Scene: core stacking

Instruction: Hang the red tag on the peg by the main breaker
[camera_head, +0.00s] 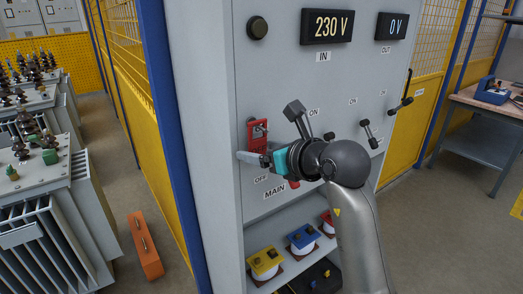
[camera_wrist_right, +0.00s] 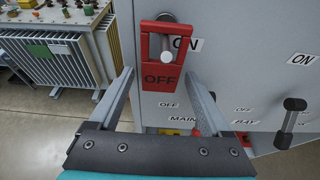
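The red tag (camera_head: 257,135) is at the left of the grey panel, with its frame around a peg. In the right wrist view the tag (camera_wrist_right: 160,80) reads OFF, and the peg (camera_wrist_right: 168,45) shows in its opening with a pale tip. My right gripper (camera_wrist_right: 160,92) is open, its fingers apart on either side of the tag's lower part. In the head view the right gripper (camera_head: 250,157) is just below the tag. The main breaker's dark handle (camera_head: 294,110) is right of the tag; my arm hides its lower part. My left gripper is not in view.
Smaller levers (camera_head: 370,133) stand to the right on the panel (camera_head: 215,90). Displays above read 230 V (camera_head: 327,26) and 0 V (camera_head: 392,26). Yellow and blue boxes (camera_head: 265,262) sit on a low shelf. An orange case (camera_head: 146,245) is on the floor.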

